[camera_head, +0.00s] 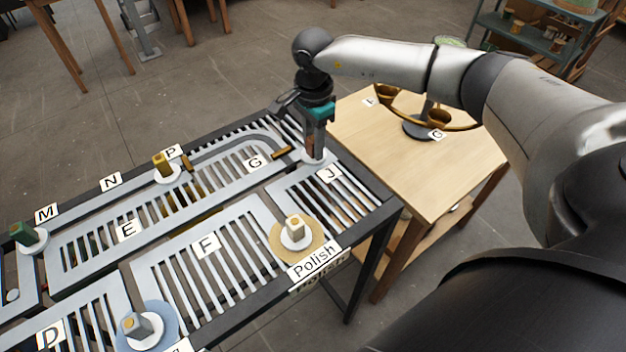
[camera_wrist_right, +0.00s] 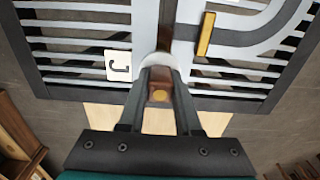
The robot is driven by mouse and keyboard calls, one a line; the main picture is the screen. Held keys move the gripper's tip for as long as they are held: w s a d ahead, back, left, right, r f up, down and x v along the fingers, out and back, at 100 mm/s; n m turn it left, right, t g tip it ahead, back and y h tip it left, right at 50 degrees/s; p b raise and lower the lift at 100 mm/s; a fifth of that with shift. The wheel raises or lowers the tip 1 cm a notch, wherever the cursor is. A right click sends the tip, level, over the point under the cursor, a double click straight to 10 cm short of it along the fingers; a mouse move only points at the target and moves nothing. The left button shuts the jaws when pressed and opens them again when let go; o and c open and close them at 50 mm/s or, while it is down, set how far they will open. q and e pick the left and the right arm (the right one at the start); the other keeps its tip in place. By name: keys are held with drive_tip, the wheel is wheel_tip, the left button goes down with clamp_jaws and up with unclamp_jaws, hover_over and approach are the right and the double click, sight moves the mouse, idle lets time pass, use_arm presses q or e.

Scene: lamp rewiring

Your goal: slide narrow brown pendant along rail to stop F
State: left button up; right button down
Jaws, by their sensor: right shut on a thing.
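My right gripper (camera_head: 315,138) is at the far right corner of the slotted rail table, near the label J (camera_head: 329,174). In the right wrist view the gripper (camera_wrist_right: 160,85) is shut on a narrow brown pendant (camera_wrist_right: 160,94) with a gold-coloured spot on its end. The pendant's white round base (camera_head: 316,158) sits on the rail plate. The fingers largely hide the pendant in the head view. The label F (camera_head: 206,246) lies on the middle plate, nearer the front and left of the gripper. My left gripper is not in view.
A cream pendant (camera_head: 295,227) stands at Polish, a grey one (camera_head: 137,325) on a blue disc, a brass one (camera_head: 163,165) by P, a green one (camera_head: 25,235) by M. A gold bar (camera_head: 281,153) lies near G. A wooden table (camera_head: 440,175) stands right.

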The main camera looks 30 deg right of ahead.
drive_tip(key=a, duration=0.6)
drive_tip(key=shift+s+a+p, duration=0.25)
drive_tip(key=shift+p, duration=0.1)
drive_tip(key=a, duration=0.7)
drive_tip(key=shift+s+a+f, duration=0.1)
drive_tip(key=shift+s+a, duration=0.1)
drive_tip(key=shift+s, duration=0.1)
drive_tip(key=shift+s+a+b, duration=0.15)
drive_tip(key=shift+a+b, duration=0.4)
drive_tip(key=shift+a, duration=1.5)
drive_tip(key=shift+s+a+b, duration=0.15)
drive_tip(key=shift+a+b, duration=0.35)
drive_tip(key=shift+a, duration=1.5)
drive_tip(key=shift+a, duration=0.1)
drive_tip(key=shift+s+a+b, duration=0.2)
drive_tip(key=shift+a+b, duration=1.1)
drive_tip(key=shift+a, duration=1.6)
drive_tip(key=c, duration=0.5)
unclamp_jaws()
